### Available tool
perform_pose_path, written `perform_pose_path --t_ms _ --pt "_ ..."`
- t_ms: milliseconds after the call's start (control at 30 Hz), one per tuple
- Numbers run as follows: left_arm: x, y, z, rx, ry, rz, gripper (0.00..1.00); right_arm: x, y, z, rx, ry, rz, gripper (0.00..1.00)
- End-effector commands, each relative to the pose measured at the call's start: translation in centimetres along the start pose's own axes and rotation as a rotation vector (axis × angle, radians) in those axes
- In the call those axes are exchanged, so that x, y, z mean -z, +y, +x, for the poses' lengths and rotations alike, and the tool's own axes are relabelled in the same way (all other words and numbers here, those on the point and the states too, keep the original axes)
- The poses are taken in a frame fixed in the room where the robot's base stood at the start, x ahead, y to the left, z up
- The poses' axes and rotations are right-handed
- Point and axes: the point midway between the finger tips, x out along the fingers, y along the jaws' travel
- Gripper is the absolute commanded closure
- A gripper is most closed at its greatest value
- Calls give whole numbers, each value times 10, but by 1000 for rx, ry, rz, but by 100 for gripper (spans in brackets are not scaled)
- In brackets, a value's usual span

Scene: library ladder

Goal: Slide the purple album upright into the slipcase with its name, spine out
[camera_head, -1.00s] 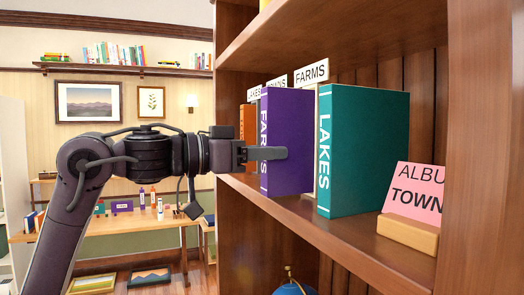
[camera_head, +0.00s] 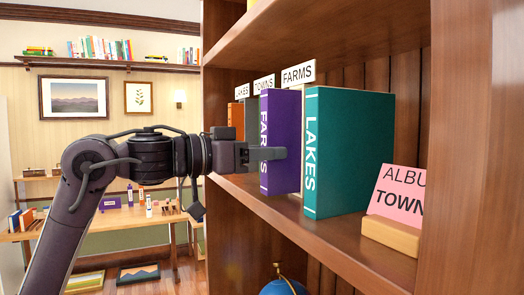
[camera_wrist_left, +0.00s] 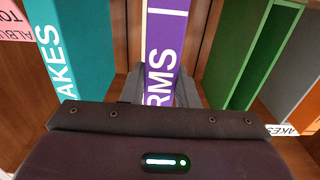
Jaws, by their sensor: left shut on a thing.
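The purple album (camera_head: 282,125) stands upright with its spine, lettered FARMS, facing out. My left gripper (camera_head: 268,154) is shut on the album's spine edge, about halfway up. In the left wrist view the purple spine (camera_wrist_left: 167,45) rises from between the fingers. The slipcase label FARMS (camera_head: 298,74) shows just above and behind the album; the slipcase below it is mostly hidden, and I cannot tell how far the album is inside. The labels TOWNS (camera_head: 264,84) and LAKES (camera_head: 242,90) stand to its left. My right gripper is not in view.
The teal LAKES album (camera_head: 350,150) stands upright close to the right of the purple one, also in the wrist view (camera_wrist_left: 78,45). A pink card (camera_head: 400,190) in a wooden holder stands farther right. A shelf board (camera_head: 340,30) lies above; a post (camera_head: 470,160) bounds the right.

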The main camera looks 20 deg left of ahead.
Motion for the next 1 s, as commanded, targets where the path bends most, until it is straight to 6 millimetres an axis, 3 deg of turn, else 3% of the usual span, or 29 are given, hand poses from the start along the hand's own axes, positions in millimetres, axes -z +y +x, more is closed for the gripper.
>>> perform_pose_path --t_ms 1000 --pt "3 0 24 0 5 1 100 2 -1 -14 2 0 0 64"
